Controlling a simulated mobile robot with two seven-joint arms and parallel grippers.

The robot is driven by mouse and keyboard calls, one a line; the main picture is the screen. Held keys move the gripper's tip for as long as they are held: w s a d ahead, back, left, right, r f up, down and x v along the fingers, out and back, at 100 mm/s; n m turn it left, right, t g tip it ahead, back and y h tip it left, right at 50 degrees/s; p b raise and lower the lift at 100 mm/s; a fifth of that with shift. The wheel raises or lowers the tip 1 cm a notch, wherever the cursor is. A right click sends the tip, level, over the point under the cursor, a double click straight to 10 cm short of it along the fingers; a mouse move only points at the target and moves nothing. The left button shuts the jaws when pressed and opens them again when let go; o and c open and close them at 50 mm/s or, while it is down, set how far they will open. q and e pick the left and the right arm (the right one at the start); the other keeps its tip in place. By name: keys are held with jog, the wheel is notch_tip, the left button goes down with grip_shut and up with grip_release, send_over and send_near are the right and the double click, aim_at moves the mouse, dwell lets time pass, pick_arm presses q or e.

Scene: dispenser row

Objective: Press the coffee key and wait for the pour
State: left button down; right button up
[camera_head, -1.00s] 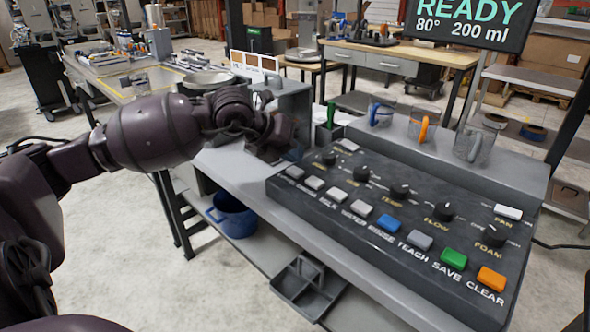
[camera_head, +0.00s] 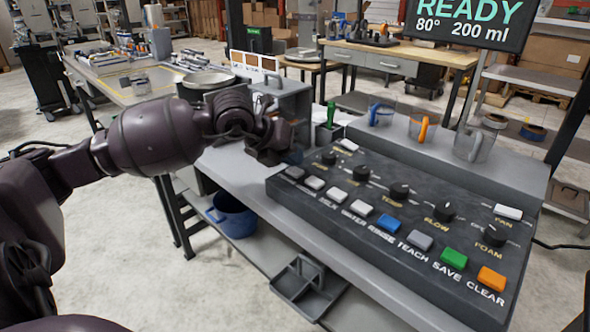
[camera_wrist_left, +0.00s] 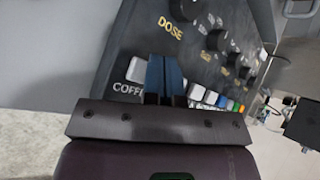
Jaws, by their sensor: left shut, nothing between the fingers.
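The dark control panel (camera_head: 400,215) slopes along the counter, with a row of keys and several black knobs. The coffee key (camera_wrist_left: 136,69) is a pale key at the panel's near left end in the left wrist view, its label partly covered by my gripper. In the head view the coffee key (camera_head: 294,172) is the leftmost of the front row. My left gripper (camera_wrist_left: 166,62) is shut and empty, its blue fingertips right beside or over the coffee key's edge; I cannot tell whether they touch. The display (camera_head: 468,22) reads READY, 80°, 200 ml. My right gripper is not in view.
Clear cups with a blue handle (camera_head: 380,113) and an orange handle (camera_head: 423,128) stand on the ledge behind the panel, near another clear cup (camera_head: 474,144). A blue pot (camera_head: 232,214) and a dark tray (camera_head: 308,285) sit on the lower shelf.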

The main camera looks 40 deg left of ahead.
aim_at(293, 169)
pick_arm(q)
jog(key=shift+f, duration=0.5)
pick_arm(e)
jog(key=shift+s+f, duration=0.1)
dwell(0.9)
pick_arm(q)
jog(key=shift+r, duration=0.15)
jog(key=shift+r+p, duration=0.3)
jog(key=shift+r, duration=0.5)
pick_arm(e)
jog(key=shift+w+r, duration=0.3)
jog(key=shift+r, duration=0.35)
pick_arm(q)
jog(key=shift+r+p, duration=0.95)
jog(key=shift+r, duration=1.6)
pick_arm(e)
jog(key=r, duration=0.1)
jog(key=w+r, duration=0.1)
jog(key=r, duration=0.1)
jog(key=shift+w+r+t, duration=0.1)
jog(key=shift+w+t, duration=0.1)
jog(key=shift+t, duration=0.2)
pick_arm(q)
jog(key=shift+f, duration=0.1)
